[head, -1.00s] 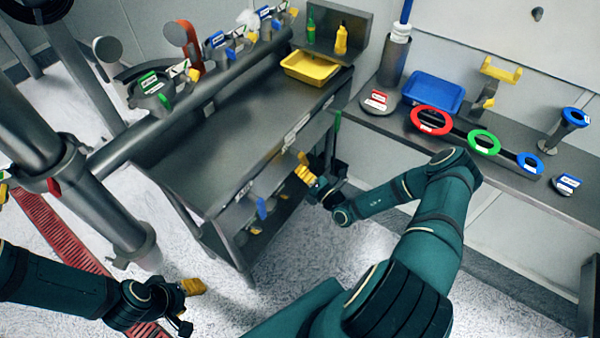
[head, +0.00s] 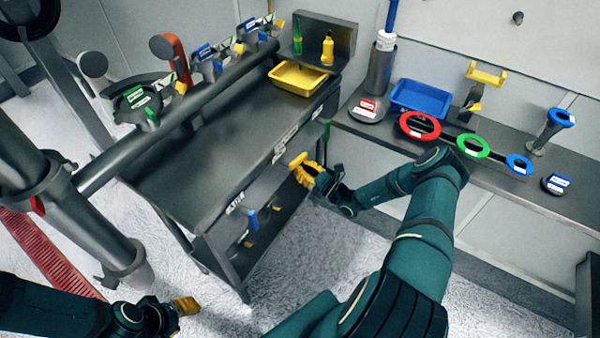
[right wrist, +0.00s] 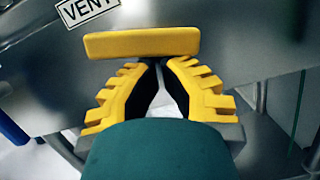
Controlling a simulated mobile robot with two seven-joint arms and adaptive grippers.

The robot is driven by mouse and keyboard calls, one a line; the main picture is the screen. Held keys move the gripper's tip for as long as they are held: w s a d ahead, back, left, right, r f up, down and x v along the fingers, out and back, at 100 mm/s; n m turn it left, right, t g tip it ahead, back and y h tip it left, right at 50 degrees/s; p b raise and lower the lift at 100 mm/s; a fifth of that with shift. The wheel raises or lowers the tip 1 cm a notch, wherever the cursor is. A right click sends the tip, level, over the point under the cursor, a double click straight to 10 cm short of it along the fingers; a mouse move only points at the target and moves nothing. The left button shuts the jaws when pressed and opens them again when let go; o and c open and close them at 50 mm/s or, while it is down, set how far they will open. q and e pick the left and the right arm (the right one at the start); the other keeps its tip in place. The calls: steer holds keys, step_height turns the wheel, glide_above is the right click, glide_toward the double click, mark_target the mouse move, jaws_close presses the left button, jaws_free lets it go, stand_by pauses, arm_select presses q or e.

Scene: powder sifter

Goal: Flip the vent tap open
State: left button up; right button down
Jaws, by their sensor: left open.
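The vent tap's yellow bar handle (right wrist: 142,43) lies crosswise just beyond my right fingertips in the right wrist view, below and right of the VENT label (right wrist: 88,9). My right gripper (right wrist: 157,68) looks shut, its yellow fingers meeting near the tips with the bar across in front of them. Whether the tips touch the bar is unclear. In the head view the right gripper (head: 304,171) is at the bench's front face, with the yellow handle (head: 298,159) at its tips. The tap's pivot is hidden. My left gripper (head: 178,312) is open and empty, low at the left.
The grey bench (head: 185,170) carries a yellow tray (head: 298,78). A blue handle (head: 252,220) sits further along its front. A green handle (head: 326,132) is near the bench's right corner. A side counter with a blue tray (head: 420,97) stands right; floor between is clear.

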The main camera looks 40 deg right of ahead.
steer(key=shift+w+d+r+n, duration=0.1)
steer(key=shift+d+r+n, duration=0.15)
steer(key=shift+n, duration=0.45)
steer(key=shift+d+r, duration=0.1)
steer(key=shift+r, duration=0.2)
steer(key=s+d+f+b, duration=0.2)
steer(key=s+f, duration=0.4)
steer(key=s, duration=0.3)
steer(key=shift+d+f, duration=0.2)
steer(key=shift+d, duration=0.45)
